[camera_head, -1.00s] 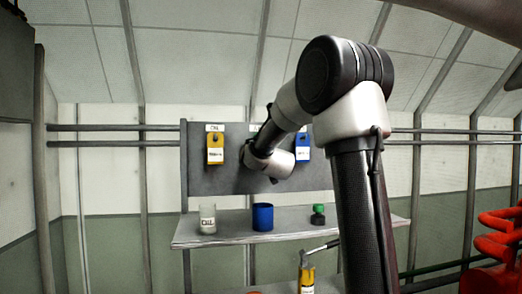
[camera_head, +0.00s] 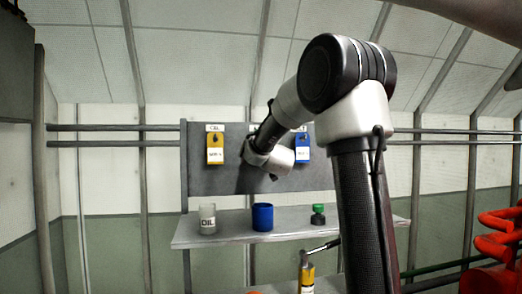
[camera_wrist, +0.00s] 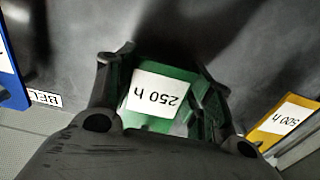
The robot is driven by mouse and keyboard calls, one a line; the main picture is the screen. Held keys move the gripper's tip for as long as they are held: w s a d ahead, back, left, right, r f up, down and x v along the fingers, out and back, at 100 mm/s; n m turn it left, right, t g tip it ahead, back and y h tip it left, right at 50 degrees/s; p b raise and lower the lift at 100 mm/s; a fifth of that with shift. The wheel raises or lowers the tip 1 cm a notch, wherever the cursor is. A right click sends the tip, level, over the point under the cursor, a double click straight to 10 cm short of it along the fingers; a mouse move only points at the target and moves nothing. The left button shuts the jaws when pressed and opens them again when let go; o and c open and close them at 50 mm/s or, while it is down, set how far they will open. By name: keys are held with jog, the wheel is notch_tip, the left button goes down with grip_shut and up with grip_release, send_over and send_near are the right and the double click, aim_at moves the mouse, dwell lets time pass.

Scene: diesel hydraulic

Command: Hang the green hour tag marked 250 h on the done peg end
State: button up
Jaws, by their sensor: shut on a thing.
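The green tag marked 250 h (camera_wrist: 158,93) is between the fingers of my gripper (camera_wrist: 166,84) in the wrist view, its lettering upside down. The gripper is shut on it, in front of the grey board (camera_wrist: 190,25). In the head view my arm's wrist hides the gripper and the green tag at the middle of the board (camera_head: 228,181). I cannot make out the done peg end in either view, nor whether the tag touches a peg.
A yellow tag (camera_head: 215,150) hangs on the board's left and a blue tag (camera_head: 302,146) on its right. Both show in the wrist view, yellow (camera_wrist: 283,122) right, blue (camera_wrist: 8,75) left. Below, a shelf (camera_head: 190,238) holds an oil cup (camera_head: 207,219), blue cup (camera_head: 262,217) and green-capped bottle (camera_head: 318,214).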

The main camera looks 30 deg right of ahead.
jog(key=shift+s, duration=0.1)
dwell(0.3)
jog(key=shift+r+v, duration=0.2)
jog(key=shift+v, duration=1.1)
jog(key=shift+v, duration=2.05)
jog(key=shift+r, duration=0.2)
jog(key=shift+v, duration=2.5)
